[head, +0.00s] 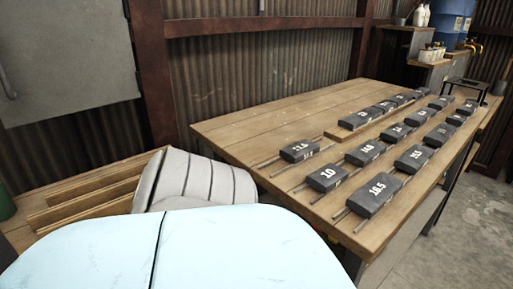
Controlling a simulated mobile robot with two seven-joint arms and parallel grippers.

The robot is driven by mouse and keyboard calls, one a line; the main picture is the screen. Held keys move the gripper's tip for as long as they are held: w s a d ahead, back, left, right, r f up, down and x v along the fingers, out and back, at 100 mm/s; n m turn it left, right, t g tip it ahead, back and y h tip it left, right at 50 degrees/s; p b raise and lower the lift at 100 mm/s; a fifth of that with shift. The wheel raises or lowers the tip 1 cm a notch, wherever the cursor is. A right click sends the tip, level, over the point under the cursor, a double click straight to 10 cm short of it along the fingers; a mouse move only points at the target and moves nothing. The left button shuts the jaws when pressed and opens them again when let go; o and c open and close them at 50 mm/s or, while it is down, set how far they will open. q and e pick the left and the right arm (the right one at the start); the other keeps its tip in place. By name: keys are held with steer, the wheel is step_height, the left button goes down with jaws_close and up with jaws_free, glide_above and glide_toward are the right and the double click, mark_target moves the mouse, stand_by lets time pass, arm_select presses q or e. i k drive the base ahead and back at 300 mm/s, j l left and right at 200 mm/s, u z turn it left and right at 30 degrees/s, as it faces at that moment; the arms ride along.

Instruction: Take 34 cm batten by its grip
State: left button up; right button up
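Dark grip blocks with white numbers lie in rows on a wooden table, with thin metal rods sticking out of them. The nearest ones read 16.5 (374,194), 10 (327,178) and 11.6 (299,150). Others, such as one block (413,158) at the right and another (365,152) in the middle, carry numbers I cannot read surely. No label reading 34 can be made out; the far blocks are too small to read. I cannot tell which one is the 34 cm batten. Neither of my grippers is in view.
The wooden table (235,130) is bare at its left and back. A wooden strip (372,128) lies along its far row. Wooden boards (85,193) lie at the left, partly hidden. A black frame (468,85) stands at the far end. Concrete floor (475,230) is open at the right.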

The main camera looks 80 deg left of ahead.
mark_target(121, 205)
steer(key=u, duration=2.2)
steer(key=j+u, duration=0.15)
steer(key=u, duration=0.7)
steer(key=i+u, duration=0.1)
steer(key=u, duration=0.35)
